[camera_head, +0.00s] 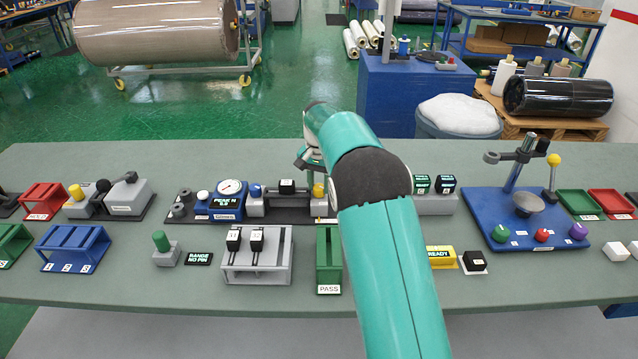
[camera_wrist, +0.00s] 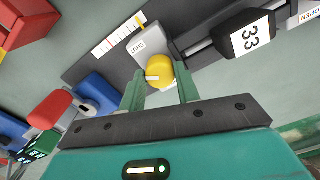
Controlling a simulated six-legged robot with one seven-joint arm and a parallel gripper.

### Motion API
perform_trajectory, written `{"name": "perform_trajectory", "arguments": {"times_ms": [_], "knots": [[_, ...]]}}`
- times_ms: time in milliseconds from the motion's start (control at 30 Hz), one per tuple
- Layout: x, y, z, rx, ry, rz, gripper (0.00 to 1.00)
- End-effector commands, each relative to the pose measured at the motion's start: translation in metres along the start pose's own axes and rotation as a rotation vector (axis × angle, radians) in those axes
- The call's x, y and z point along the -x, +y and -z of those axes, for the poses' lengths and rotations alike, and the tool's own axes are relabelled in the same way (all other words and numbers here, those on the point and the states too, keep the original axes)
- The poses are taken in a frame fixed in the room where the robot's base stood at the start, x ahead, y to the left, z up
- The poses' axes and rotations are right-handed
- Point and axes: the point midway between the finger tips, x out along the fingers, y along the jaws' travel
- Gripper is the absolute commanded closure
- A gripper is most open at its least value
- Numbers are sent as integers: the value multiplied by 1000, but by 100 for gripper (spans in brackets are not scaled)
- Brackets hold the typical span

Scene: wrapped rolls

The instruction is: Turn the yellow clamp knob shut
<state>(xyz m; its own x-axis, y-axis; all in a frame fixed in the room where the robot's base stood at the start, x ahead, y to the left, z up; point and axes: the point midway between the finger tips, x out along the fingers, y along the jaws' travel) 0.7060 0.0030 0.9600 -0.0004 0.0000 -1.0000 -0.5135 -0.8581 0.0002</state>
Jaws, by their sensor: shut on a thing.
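The yellow clamp knob (camera_wrist: 160,68) sits on a grey block marked SHUT (camera_wrist: 148,46) in the wrist view. My gripper (camera_wrist: 159,84) has its two green fingers on either side of the knob and is shut on it. A small white mark shows on the knob. In the head view the yellow knob (camera_head: 318,190) shows just below my wrist, partly hidden by my arm. The fingertips are hard to make out there.
A black block marked 33 (camera_wrist: 246,40) stands beside the knob on the dark rail. A red-topped part (camera_wrist: 50,108) and a blue one (camera_wrist: 98,92) lie to the left. A gauge (camera_head: 230,188) and a grey rack (camera_head: 257,262) are close by on the bench.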

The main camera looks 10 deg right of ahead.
Motion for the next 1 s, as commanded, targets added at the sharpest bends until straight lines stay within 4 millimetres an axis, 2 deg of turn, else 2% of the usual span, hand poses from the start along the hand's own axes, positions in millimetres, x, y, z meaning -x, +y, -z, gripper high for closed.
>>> {"name": "perform_trajectory", "arguments": {"times_ms": [133, 167, 233, 267, 533, 667, 767, 1000], "knots": [[1, 0, 1, -1, 3, 2, 91], [1, 0, 1, -1, 3, 2, 62], [1, 0, 1, -1, 3, 2, 48], [1, 0, 1, -1, 2, 2, 46], [1, 0, 0, 0, 1, 1, 46], [10, 0, 1, 0, 3, 2, 46], [25, 0, 1, 0, 5, 3, 46], [77, 0, 1, 0, 6, 3, 46]]}}
